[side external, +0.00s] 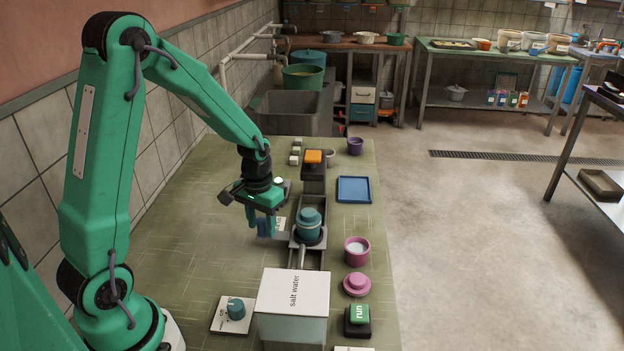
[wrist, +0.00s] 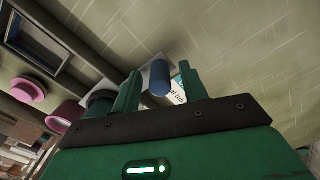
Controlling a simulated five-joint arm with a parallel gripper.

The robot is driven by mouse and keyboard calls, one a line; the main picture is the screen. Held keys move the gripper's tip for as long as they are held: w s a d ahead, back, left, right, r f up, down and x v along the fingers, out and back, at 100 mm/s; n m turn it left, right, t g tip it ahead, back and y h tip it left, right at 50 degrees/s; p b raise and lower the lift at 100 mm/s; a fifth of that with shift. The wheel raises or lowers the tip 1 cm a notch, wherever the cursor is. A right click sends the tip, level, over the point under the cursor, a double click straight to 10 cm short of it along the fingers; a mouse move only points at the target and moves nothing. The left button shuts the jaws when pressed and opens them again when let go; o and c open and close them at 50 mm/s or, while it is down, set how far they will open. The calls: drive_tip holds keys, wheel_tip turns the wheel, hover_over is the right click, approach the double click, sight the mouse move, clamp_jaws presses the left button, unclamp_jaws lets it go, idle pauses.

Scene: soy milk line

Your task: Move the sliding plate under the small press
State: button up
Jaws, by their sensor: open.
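The sliding plate (side external: 297,242) is grey and sits on a rail track in the middle of the bench, with a teal round mould (side external: 311,222) on it. The small press (side external: 313,180), dark with an orange top, stands behind it at the far end of the track. My gripper (side external: 262,230) points down just left of the plate. It is open, with a blue cylinder (wrist: 160,80) showing between its fingers in the wrist view. That cylinder is largely hidden by the fingers in the side view; I cannot tell whether they touch it.
A salt water box (side external: 292,290) stands in front of the track. A blue tray (side external: 354,190) lies at the back right. The bench's left side is mostly clear.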

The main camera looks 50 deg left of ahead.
drive_tip(key=shift+f, duration=0.2)
clamp_jaws()
drive_tip(key=shift+w, duration=0.1)
drive_tip(key=w+a, duration=0.9)
drive_tip(key=shift+w+a+r, duration=0.1)
drive_tip(key=shift+w+a, duration=0.2)
drive_tip(key=shift+w, duration=0.05)
unclamp_jaws()
drive_tip(key=shift+s, duration=0.15)
